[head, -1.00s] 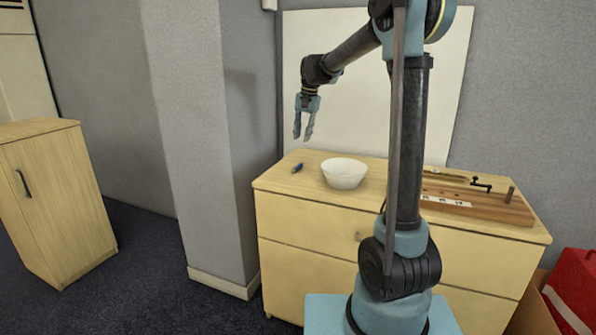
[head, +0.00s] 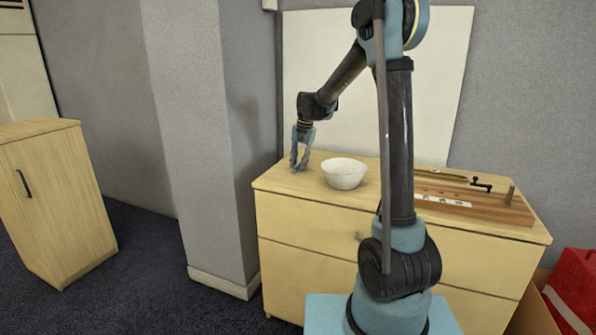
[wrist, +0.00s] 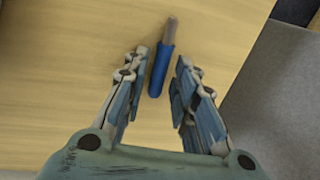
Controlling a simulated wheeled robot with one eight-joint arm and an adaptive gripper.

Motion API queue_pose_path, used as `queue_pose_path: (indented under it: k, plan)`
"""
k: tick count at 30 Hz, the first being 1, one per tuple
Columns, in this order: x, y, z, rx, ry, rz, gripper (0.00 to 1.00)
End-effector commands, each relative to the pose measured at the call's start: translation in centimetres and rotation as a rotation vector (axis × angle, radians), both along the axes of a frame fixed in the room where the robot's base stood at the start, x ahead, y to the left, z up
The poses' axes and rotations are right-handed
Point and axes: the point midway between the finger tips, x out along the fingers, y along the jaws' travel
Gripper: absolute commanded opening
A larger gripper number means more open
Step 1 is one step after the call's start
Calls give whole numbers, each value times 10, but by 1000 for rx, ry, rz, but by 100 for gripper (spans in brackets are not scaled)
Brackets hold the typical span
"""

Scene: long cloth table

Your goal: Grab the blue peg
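The blue peg (wrist: 161,68) lies on the light wooden cabinet top in the wrist view. It has a blue body and a greyish-brown end pointing away from my gripper. My gripper (wrist: 161,88) is open, with one finger on each side of the peg's near end. The fingers do not appear to touch it. In the head view, my gripper (head: 299,166) points down at the left part of the cabinet top, left of the bowl, and hides the peg.
A white bowl (head: 344,174) stands just right of my gripper. A wooden board with a white strip (head: 475,206) lies at the right on the cabinet top (head: 300,186). A white panel (head: 330,60) stands behind. The cabinet's left edge is close to my gripper.

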Motion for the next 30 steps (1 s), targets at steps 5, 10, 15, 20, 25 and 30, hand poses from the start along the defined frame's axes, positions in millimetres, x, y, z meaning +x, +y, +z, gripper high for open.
queue_pose_path:
  k: [5, 10, 15, 20, 25, 30]
  plan:
    - [0, 1, -7, 0, -1, 0, 26]
    - [0, 1, -7, 0, -1, 0, 23]
    - [0, 1, -7, 0, -1, 0, 0]
    - [0, 1, -6, 0, -1, 0, 0]
    - [0, 1, -4, 0, -1, 0, 0]
    - [0, 1, 14, 0, 0, 0, 0]
